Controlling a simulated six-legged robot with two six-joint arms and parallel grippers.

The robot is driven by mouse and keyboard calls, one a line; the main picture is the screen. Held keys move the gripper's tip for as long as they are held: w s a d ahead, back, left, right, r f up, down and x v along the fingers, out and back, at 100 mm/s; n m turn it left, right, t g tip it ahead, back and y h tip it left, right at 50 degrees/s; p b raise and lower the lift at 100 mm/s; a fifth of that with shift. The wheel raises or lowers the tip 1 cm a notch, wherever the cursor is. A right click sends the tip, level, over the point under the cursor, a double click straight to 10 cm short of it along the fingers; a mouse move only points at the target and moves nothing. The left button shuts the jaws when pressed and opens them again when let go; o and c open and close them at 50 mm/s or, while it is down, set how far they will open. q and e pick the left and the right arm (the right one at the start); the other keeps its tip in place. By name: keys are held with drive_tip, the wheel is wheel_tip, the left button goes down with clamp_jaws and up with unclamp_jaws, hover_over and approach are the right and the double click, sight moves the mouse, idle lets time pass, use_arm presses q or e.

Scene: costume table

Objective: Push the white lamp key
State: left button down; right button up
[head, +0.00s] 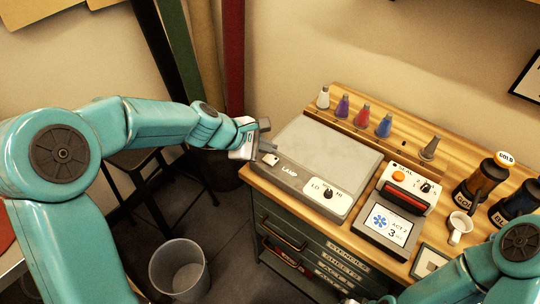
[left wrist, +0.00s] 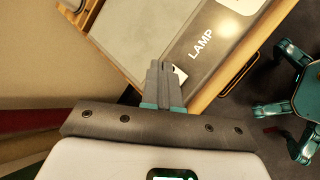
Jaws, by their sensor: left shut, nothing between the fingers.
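The white lamp key (head: 270,159) is a small pale key at the left front corner of the grey lamp box (head: 325,150), left of the word LAMP. My left gripper (head: 264,144) is shut and empty, with its tips close to the key at the box's left end. In the left wrist view, the shut fingers (left wrist: 161,68) partly cover the white key (left wrist: 180,75), which shows just right of the tips. I cannot tell whether they touch it. My right arm shows at the lower right of the head view, but its fingers are out of sight.
A LO/HI knob (head: 328,193) sits on the box's front. Several coloured bottles (head: 342,107) line the back. A seal device (head: 404,187), a white cup (head: 460,227) and a dark jar (head: 481,183) stand to the right. A bin (head: 180,270) is on the floor.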

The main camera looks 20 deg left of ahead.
wheel_tip(320, 180, up, 6)
drive_tip(key=p, duration=0.5)
drive_tip(key=shift+f, duration=0.25)
